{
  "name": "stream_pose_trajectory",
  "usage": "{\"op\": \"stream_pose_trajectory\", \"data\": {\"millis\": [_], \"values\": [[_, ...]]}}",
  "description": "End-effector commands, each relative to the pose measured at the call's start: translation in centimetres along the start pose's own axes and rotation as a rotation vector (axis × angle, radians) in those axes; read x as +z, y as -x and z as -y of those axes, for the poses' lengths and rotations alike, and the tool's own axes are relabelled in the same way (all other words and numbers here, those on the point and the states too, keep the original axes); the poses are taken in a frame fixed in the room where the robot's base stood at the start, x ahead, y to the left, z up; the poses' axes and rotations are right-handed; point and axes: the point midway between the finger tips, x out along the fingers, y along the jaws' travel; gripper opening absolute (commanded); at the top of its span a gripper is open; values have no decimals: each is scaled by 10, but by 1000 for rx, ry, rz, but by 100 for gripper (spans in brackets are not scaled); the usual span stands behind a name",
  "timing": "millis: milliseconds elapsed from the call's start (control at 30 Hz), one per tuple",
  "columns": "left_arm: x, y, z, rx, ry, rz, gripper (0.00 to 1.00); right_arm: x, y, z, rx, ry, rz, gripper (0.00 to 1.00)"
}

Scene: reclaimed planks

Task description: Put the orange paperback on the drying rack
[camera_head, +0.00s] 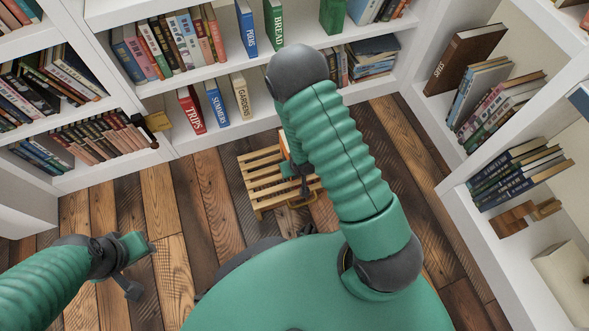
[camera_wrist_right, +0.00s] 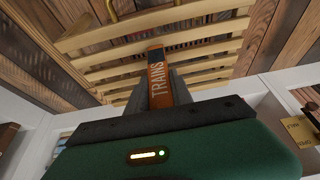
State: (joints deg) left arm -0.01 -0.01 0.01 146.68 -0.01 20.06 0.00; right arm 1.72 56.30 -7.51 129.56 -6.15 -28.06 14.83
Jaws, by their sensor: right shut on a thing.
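The orange paperback (camera_wrist_right: 158,85), with "TRAINS" on its spine and a dark band at the end, is between the fingers of my right gripper (camera_wrist_right: 160,90), which is shut on it. In the head view a small part of the orange paperback (camera_head: 284,142) shows beside my right gripper (camera_head: 295,170), mostly hidden by my arm. The slatted wooden drying rack (camera_head: 257,172) stands on the floor under the gripper. In the right wrist view the rack's slats (camera_wrist_right: 215,57) lie behind the book; contact cannot be told. My left gripper (camera_head: 142,268) is open and empty at lower left.
White bookshelves (camera_head: 240,65) full of books line the back, left and right. Red "TRIPS" (camera_head: 190,110), blue "SUMMERS" (camera_head: 216,103) and "GARDENS" (camera_head: 240,97) books stand on the low back shelf. The plank floor (camera_head: 205,200) left of the rack is clear.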

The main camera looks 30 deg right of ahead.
Motion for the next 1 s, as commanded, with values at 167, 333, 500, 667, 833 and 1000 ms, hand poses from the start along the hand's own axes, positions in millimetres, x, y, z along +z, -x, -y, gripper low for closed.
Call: {"op": "stream_pose_trajectory", "data": {"millis": [167, 333, 500, 667, 833, 1000], "values": [[0, 0, 0, 0, 0, 0, 36, 0, -1, 0, 0, 0, -1, 31], [0, 0, 0, 0, 0, 0, 36, 0, -1, 0, 0, 0, -1, 49], [0, 0, 0, 0, 0, 0, 36, 0, -1, 0, 0, 0, -1, 49], [-1, 5, 0, 0, 0, 0, 36, -2, 7, 0, 0, 0, -2, 49], [-7, 31, 0, 0, 0, 0, 36, -4, 46, 0, -1, 1, -2, 49], [-13, 56, 0, 0, 0, 0, 36, -4, 91, 0, -1, 0, -2, 49]]}}
